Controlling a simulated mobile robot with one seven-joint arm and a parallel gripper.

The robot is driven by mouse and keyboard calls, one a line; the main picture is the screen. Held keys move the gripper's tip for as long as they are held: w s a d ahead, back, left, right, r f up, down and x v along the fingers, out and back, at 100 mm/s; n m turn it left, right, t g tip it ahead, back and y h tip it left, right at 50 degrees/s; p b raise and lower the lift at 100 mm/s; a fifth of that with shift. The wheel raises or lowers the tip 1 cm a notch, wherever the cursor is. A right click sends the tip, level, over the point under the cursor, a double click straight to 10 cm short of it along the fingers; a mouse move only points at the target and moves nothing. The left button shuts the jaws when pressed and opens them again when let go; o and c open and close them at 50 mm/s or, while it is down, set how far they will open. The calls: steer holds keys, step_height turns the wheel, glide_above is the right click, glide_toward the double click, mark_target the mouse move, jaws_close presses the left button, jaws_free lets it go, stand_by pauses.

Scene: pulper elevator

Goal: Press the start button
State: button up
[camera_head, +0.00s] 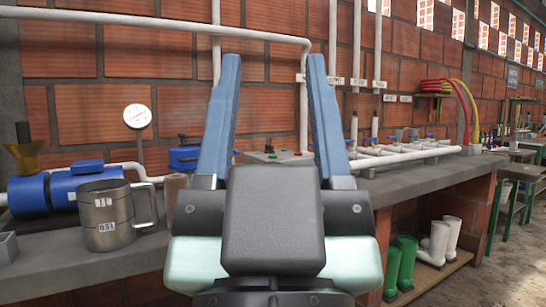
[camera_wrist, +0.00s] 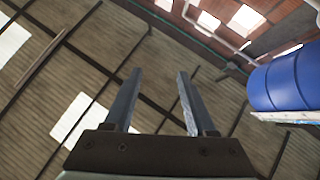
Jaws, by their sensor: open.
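My gripper (camera_head: 273,58) is in the middle foreground of the head view, its two blue fingers pointing up and wide apart with nothing between them. A small grey control box (camera_head: 256,157) sits on the bench behind it, seen between the fingers. It has small coloured buttons on top, a red one (camera_head: 269,148) and what looks like a green one (camera_head: 271,155). Which is the start button is too small to tell. My gripper hides the box's lower part. In the wrist view my gripper (camera_wrist: 159,72) is open against the roof; no button shows there.
The concrete bench (camera_head: 405,180) runs along the brick wall. A metal jug (camera_head: 104,220) and a blue motor (camera_head: 60,190) stand at left, with a pressure gauge (camera_head: 137,116) above. White pipes (camera_head: 400,158) with valves lie at right. The wrist view has a blue barrel (camera_wrist: 284,84).

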jaws_close()
stand_by(1.3)
